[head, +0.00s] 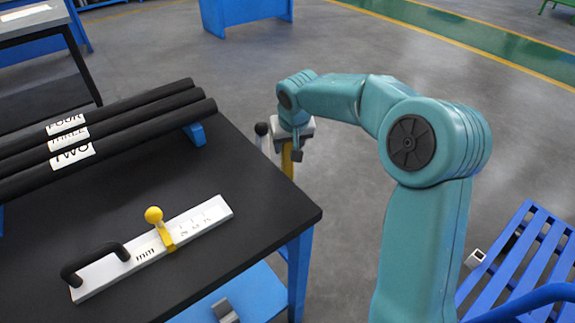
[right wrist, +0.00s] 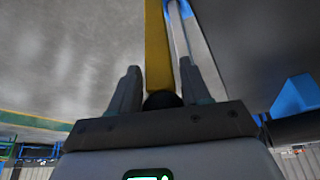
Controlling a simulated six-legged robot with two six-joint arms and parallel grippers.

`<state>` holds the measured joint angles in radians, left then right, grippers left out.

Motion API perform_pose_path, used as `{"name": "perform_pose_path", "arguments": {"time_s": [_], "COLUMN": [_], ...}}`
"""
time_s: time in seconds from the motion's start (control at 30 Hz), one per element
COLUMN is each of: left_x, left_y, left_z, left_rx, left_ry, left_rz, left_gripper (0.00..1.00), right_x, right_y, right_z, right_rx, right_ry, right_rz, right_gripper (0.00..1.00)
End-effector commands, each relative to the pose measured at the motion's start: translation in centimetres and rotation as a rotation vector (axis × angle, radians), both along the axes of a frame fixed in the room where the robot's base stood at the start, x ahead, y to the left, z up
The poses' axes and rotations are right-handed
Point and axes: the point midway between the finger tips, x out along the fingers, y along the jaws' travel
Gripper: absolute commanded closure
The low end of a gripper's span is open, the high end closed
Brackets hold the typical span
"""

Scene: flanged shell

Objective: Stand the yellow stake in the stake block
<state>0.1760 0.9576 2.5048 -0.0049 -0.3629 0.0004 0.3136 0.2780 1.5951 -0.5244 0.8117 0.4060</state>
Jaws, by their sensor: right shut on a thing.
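My right gripper (head: 288,150) is just past the black table's far right edge, shut on the yellow stake (head: 287,163). In the right wrist view the yellow stake (right wrist: 156,45) runs away from between the two dark fingers (right wrist: 160,82), with a dark round end close to the palm. The stake's far end is out of view there and hidden in the head view. A small pale hollow square piece (head: 475,257) shows by the blue slatted platform at the lower right; I cannot tell whether it is the stake block. My left gripper is not in view.
The black table (head: 245,250) holds a white scale bar (head: 200,218) with a yellow knob and black handle, and several black rolls (head: 110,128) with labels. A dark knob on a pale shaft (head: 262,130) stands left of my right gripper. Blue slats (head: 520,250) lie right; open floor lies beyond.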

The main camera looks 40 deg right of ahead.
Motion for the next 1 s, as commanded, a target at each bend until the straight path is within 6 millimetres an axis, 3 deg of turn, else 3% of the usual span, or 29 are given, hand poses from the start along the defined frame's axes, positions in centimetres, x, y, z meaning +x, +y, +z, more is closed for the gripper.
{"name": "perform_pose_path", "arguments": {"time_s": [0.27, 0.5, 0.87, 0.9, 0.93, 1.0], "left_x": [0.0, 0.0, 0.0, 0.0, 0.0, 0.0], "left_y": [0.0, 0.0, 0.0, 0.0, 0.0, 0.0], "left_z": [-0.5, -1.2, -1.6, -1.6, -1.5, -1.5], "left_rx": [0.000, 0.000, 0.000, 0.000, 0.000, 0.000], "left_ry": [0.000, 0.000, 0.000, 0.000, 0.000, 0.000], "left_rz": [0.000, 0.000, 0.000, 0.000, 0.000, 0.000], "left_gripper": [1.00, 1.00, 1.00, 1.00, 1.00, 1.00], "right_x": [0.2, 0.3, 0.4, 0.3, 0.3, 0.3], "right_y": [0.0, -0.1, 0.0, 0.0, 0.0, 0.0], "right_z": [-2.3, -5.7, -6.1, -6.1, -6.0, -6.0], "right_rx": [-0.001, -0.001, -0.002, 0.000, 0.000, 0.000], "right_ry": [-0.002, -0.003, -0.004, -0.001, -0.001, -0.001], "right_rz": [0.000, 0.000, 0.000, 0.000, 0.000, 0.000], "right_gripper": [1.00, 1.00, 1.00, 0.47, 0.41, 0.41]}}
